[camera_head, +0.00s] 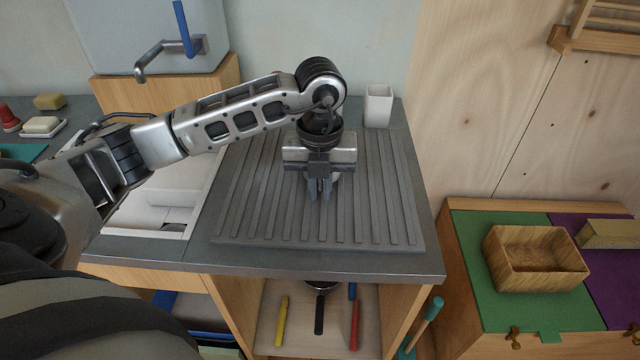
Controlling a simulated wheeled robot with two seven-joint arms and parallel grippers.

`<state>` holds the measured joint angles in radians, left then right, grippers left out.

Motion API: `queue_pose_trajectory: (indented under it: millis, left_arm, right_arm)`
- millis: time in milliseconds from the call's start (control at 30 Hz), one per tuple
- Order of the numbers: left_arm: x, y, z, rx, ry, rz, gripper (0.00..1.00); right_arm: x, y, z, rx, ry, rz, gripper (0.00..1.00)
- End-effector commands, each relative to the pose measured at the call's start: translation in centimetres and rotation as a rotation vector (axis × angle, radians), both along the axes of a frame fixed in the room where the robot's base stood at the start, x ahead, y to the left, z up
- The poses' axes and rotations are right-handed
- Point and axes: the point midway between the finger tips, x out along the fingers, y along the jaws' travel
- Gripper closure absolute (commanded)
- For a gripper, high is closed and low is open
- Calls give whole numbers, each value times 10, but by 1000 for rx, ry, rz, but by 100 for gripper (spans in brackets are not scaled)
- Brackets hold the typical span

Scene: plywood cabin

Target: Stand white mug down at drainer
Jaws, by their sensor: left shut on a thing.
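My left gripper (320,194) points down over the grey ribbed drainer (385,218), near its middle. My right gripper is not in view.
A white square tumbler (378,106) stands at the drainer's back right corner. The sink basin (165,205) lies left of the drainer, under my left arm. The drainer's front and right ribs are clear.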

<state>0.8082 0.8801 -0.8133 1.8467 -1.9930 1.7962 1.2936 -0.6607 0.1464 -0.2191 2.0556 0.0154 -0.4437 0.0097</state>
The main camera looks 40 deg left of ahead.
Motion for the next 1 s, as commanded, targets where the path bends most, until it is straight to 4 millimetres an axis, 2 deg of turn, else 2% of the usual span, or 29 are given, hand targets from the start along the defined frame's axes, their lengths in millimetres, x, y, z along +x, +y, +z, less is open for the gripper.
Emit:
queue_pose_trajectory:
  millis: [400, 433, 500, 700, 733, 800, 833, 1000]
  left_arm:
    - [0, 0, -3, 1, -1, 1, 100]
    - [0, 0, -3, 1, -1, 1, 84]
    - [0, 0, -3, 1, -1, 1, 64]
    - [0, 0, -3, 0, 0, 0, 64]
    - [0, 0, -4, 0, 1, 0, 58]
    - [0, 0, -4, 0, 1, 0, 39]
    - [0, 0, -4, 0, 1, 0, 35]
    - [0, 0, -4, 0, 1, 0, 35]
  right_arm:
    - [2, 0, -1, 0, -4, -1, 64]
    - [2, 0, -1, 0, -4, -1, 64]
    - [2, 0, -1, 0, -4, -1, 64]
    - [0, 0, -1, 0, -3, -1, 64]
    - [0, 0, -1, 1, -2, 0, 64]
    - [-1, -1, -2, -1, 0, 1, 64]
    - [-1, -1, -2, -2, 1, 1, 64]
    - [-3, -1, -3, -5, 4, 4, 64]
